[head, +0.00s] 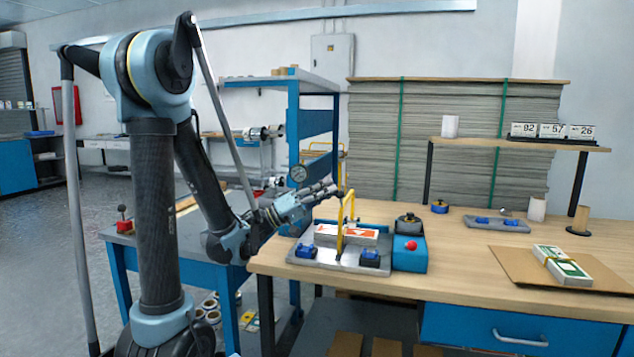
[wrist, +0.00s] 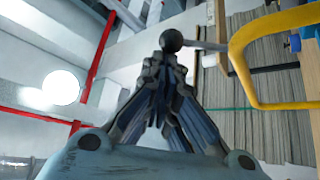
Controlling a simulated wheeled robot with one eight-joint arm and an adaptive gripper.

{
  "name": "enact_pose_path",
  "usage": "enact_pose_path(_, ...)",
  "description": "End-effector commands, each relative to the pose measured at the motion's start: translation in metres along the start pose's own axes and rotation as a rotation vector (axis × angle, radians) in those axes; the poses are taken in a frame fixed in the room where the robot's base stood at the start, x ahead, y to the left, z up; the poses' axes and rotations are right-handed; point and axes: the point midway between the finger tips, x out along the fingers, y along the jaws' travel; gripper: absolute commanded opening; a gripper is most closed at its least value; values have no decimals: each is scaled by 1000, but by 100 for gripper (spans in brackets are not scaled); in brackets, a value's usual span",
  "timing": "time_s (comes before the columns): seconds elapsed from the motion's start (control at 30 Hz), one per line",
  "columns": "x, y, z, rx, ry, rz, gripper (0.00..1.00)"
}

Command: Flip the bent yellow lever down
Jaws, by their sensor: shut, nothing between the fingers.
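The bent yellow lever (head: 341,228) stands upright on a grey fixture plate (head: 318,262) on the bench. Its yellow bar (wrist: 238,52) fills the right of the wrist view, with a grey rod and a black ball knob (wrist: 171,40) sticking out from it. My gripper (head: 335,190) reaches in from the left at the height of the lever's top. Its fingers are shut and empty. In the wrist view the fingertips (wrist: 166,62) are just below the knob; I cannot tell whether they touch it.
A white and orange pack (head: 345,234) lies in the fixture by the lever, with blue blocks (head: 370,258) at the front. A blue box with a red button (head: 411,245) stands close right. A banded bundle (head: 562,266) lies on cardboard farther right. The bench between is clear.

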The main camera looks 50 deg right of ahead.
Motion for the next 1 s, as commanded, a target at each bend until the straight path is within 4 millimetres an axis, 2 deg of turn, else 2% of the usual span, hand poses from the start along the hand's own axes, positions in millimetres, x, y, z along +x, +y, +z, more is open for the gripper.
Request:
enact_pose_path(0.2,0,0,11,-3,-13,6,0)
enact_pose_path(0.67,0,3,16,-4,-21,10,0)
enact_pose_path(0.87,3,4,8,-4,-18,10,0)
enact_pose_path(1.0,8,6,-6,-5,-12,9,0)
